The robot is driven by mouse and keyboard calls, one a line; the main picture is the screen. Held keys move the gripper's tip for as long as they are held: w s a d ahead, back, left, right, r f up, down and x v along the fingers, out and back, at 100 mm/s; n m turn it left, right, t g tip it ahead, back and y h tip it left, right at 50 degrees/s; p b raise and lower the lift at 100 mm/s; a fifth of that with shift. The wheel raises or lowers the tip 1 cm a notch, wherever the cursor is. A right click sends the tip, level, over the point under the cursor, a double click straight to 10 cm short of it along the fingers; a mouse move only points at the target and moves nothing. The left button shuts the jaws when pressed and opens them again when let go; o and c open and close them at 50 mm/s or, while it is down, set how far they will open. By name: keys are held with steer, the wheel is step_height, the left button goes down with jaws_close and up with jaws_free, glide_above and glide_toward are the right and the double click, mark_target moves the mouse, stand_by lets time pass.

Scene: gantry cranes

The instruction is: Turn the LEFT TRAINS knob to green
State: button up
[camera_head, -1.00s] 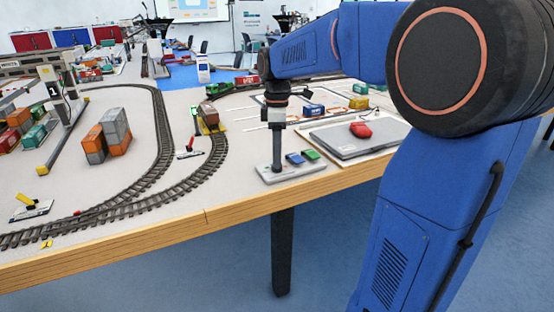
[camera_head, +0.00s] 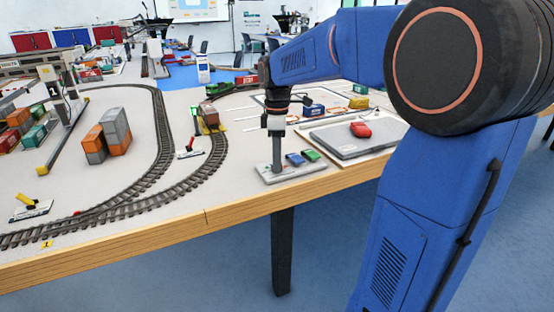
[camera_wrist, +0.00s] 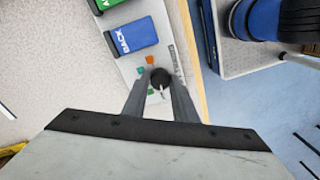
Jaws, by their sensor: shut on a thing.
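The control panel (camera_head: 265,175) is a light grey plate at the table's front edge. My gripper (camera_head: 277,168) points straight down onto its left part. In the wrist view, my gripper (camera_wrist: 160,84) is shut on a small round black knob (camera_wrist: 160,76), with one finger on each side. A white pointer line shows on the knob, towards the bottom of the picture. Small orange and green marks (camera_wrist: 140,70) lie on the panel by the knob. The knob's printed label is partly hidden and unreadable. In the head view the fingers hide the knob.
A blue button marked BACK (camera_wrist: 133,35) and a green button (camera_wrist: 110,4) sit on the same panel. A grey board (camera_head: 350,142) with a red object (camera_head: 360,129) lies to the right. Curved train track (camera_head: 185,182) runs to the left.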

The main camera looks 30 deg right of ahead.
steer(key=m, duration=0.3)
steer(key=shift+m, duration=2.2)
steer(key=o, duration=1)
steer(key=shift+o, duration=0.2)
steer(key=shift+r, duration=0.1)
step_height(320, 180, up, 17)
steer(key=shift+w+d, duration=0.15)
steer(key=shift+d, duration=0.3)
